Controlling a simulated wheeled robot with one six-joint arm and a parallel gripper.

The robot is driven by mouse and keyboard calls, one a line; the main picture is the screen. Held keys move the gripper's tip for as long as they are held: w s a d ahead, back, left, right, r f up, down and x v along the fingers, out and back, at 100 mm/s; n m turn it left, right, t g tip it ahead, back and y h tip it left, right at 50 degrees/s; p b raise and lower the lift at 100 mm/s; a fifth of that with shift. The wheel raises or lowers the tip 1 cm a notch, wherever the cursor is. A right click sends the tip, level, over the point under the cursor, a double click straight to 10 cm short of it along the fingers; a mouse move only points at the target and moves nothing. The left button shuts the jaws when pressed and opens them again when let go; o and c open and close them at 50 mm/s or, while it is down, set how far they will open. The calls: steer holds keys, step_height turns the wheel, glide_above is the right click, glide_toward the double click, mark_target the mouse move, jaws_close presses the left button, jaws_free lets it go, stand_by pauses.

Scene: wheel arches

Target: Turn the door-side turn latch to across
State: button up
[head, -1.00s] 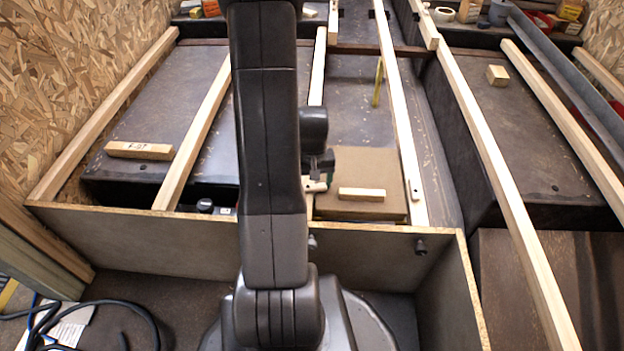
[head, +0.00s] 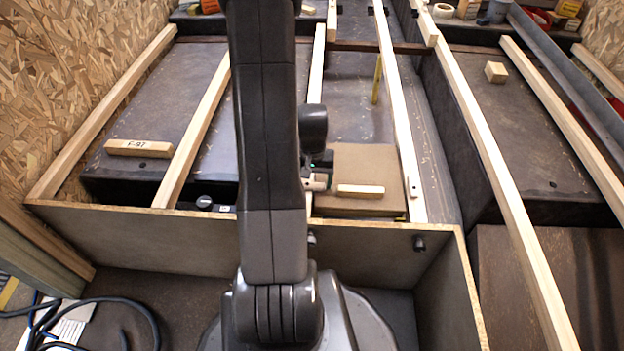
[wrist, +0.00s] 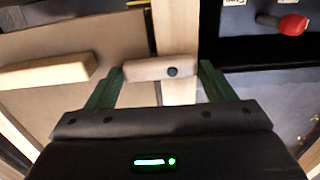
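A small pale wooden turn latch (wrist: 150,69) with a dark pivot screw lies crosswise over a wooden batten (wrist: 178,92) in the wrist view. Its longer end reaches left over the edge of a brown panel (wrist: 118,42). My gripper (wrist: 160,72) has its two green fingers wide apart, one beyond each end of the latch. Whether they touch it I cannot tell. In the head view my gripper (head: 322,168) and the latch (head: 317,182) are small and partly behind my arm. A second latch (head: 413,187) lies along the right-hand batten (head: 400,130).
A wooden bar (head: 360,191) sits on the brown panel (head: 350,160); it also shows in the wrist view (wrist: 45,74). A red-ended knob (wrist: 290,25) is at upper right there. A low front board (head: 150,235) stands before the battens. A block marked F-97 (head: 140,147) lies left.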

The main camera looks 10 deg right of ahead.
mark_target(312, 183)
steer(key=shift+o, duration=1.3)
step_height(312, 183, up, 14)
steer(key=p, duration=0.5)
steer(key=shift+f, duration=0.15)
step_height(312, 183, down, 14)
steer(key=b, duration=0.5)
steer(key=shift+r, duration=0.2)
